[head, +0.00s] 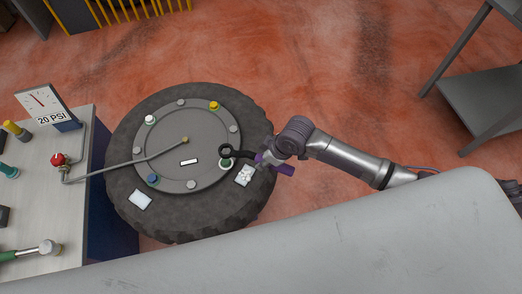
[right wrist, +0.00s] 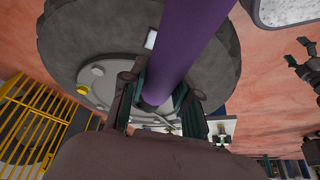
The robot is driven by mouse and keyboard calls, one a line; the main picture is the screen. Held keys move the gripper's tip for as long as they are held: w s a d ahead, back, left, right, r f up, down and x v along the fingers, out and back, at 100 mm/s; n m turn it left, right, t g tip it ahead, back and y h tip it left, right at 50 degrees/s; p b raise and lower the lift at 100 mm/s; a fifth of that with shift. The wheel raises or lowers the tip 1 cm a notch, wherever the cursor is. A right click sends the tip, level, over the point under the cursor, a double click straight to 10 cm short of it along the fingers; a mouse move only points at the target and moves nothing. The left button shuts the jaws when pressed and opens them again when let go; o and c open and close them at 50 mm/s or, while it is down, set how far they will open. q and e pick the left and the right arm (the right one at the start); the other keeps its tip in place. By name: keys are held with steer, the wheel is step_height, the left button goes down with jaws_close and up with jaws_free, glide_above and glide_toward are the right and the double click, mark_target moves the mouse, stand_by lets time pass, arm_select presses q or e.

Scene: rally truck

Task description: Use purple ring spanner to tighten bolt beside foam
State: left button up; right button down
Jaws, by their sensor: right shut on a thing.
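The purple ring spanner (head: 283,169) has a purple handle and a dark ring end. My right gripper (head: 262,159) is shut on its handle, which also shows large in the right wrist view (right wrist: 185,40). The ring end lies over the wheel's right rim, just above the green-topped bolt (head: 226,164); whether it touches the bolt is unclear. White foam (head: 243,175) lies on a patch on the tyre, right of that bolt. A dark claw-like shape, probably my left gripper (right wrist: 301,59), shows at the right edge of the right wrist view.
The big tyre (head: 190,220) lies flat, with yellow, white, blue and grey bolts around its hub. A hose (head: 125,161) runs from the bench (head: 50,180) to the hub. A 20 PSI gauge (head: 45,105) stands there. A grey shelf (head: 490,90) is at right.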

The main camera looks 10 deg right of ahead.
steer(key=shift+w+a+f+n, duration=0.15)
steer(key=shift+w+n, duration=0.25)
steer(key=shift+w, duration=0.3)
steer(key=shift+w+a, duration=0.15)
arm_select(q)
steer(key=shift+s+a+r, duration=0.15)
steer(key=shift+s+a, duration=0.25)
steer(key=shift+a, duration=0.25)
steer(key=shift+r, duration=0.1)
arm_select(e)
steer(key=shift+p, duration=0.5)
steer(key=shift+f+b, duration=1.7)
steer(key=shift+f, duration=0.9)
arm_select(q)
steer(key=f, duration=0.2)
steer(key=shift+w+d+f, duration=0.1)
steer(key=shift+d+f, duration=0.2)
steer(key=shift+f, duration=0.05)
steer(key=shift+a+r+p, duration=0.1)
steer(key=shift+r+p, duration=0.65)
steer(key=shift+r, duration=0.05)
